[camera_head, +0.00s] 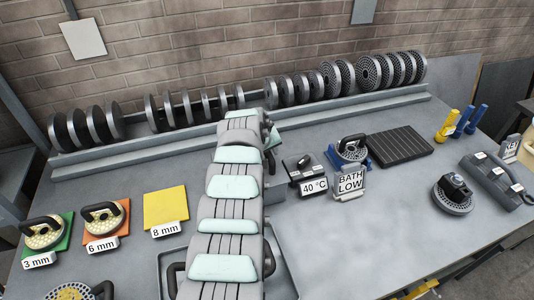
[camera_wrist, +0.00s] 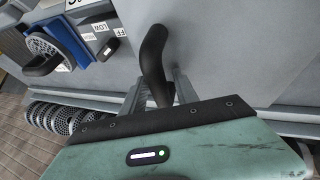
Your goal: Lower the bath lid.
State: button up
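In the wrist view my gripper (camera_wrist: 161,82) has its two fingers on either side of a dark curved handle (camera_wrist: 154,50). The fingertips look closed against it. The handle stands out from a smooth grey surface, and I cannot tell where it joins. In the head view my own arm covers the gripper and most of what lies under it, so the bath lid does not show clearly there. A grey control box (camera_head: 302,166) with a "40 °C" sign (camera_head: 314,187) stands just right of the arm. The box also shows in the wrist view (camera_wrist: 92,28), with small labels and a switch.
Right of the box are a "BATH LOW" sign (camera_head: 350,182), a die on a blue stand (camera_head: 352,150) and a ribbed black mat (camera_head: 400,146). A rack rail (camera_head: 180,139) with several dies runs along the back. Coloured pads, including a yellow one (camera_head: 166,205), lie left.

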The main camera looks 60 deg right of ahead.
jog(key=b+v, duration=0.1)
jog(key=v, duration=0.9)
jog(key=shift+a+r, duration=0.2)
jog(key=shift+r, duration=0.05)
